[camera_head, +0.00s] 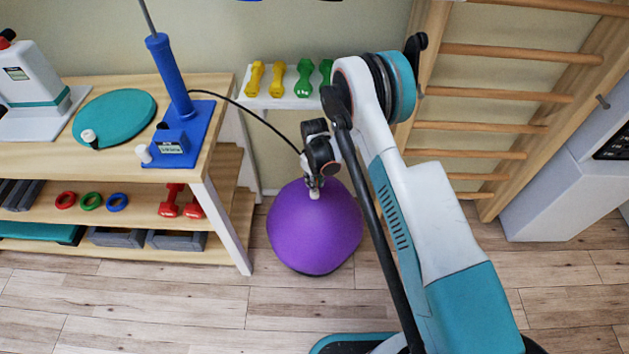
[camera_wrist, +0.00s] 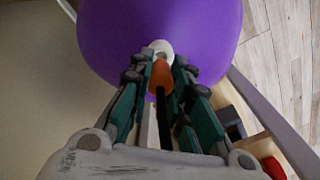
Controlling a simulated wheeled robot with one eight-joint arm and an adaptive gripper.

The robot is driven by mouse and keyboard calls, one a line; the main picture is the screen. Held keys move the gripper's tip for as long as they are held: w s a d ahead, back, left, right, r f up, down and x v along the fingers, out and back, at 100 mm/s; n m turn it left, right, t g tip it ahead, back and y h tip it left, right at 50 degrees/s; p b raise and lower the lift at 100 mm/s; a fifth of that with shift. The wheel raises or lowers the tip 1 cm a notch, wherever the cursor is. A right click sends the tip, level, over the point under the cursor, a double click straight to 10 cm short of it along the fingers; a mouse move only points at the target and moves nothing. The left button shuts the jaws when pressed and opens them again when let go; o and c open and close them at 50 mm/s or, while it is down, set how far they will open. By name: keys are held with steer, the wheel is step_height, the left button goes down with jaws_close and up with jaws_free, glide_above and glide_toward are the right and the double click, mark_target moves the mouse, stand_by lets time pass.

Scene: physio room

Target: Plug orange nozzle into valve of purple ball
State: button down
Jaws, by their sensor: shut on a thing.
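The purple ball (camera_head: 315,235) sits on the floor to the right of the wooden bench, and it fills the top of the wrist view (camera_wrist: 205,35). Its pale valve (camera_wrist: 160,47) faces my gripper. My gripper (camera_wrist: 160,75) is shut on the orange nozzle (camera_wrist: 161,75), with a black hose running back from it. The nozzle's front end is at the valve in the wrist view; I cannot tell whether it is inside. In the head view my gripper (camera_head: 314,190) is at the ball's upper side, and the nozzle is too small to make out.
The blue pump (camera_head: 172,80) stands on the wooden bench (camera_head: 225,95), its black hose arching to my gripper. A teal disc (camera_head: 115,118) lies beside it. A white rack with dumbbells (camera_head: 285,102) stands behind the ball; wall bars (camera_head: 500,95) are at right. Floor in front is clear.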

steer(key=shift+f, duration=1.45)
stand_by(0.8)
steer(key=c, duration=1.4)
jaws_free()
steer(key=shift+o, duration=0.4)
steer(key=shift+r+p, duration=1.15)
steer(key=shift+r, duration=2.35)
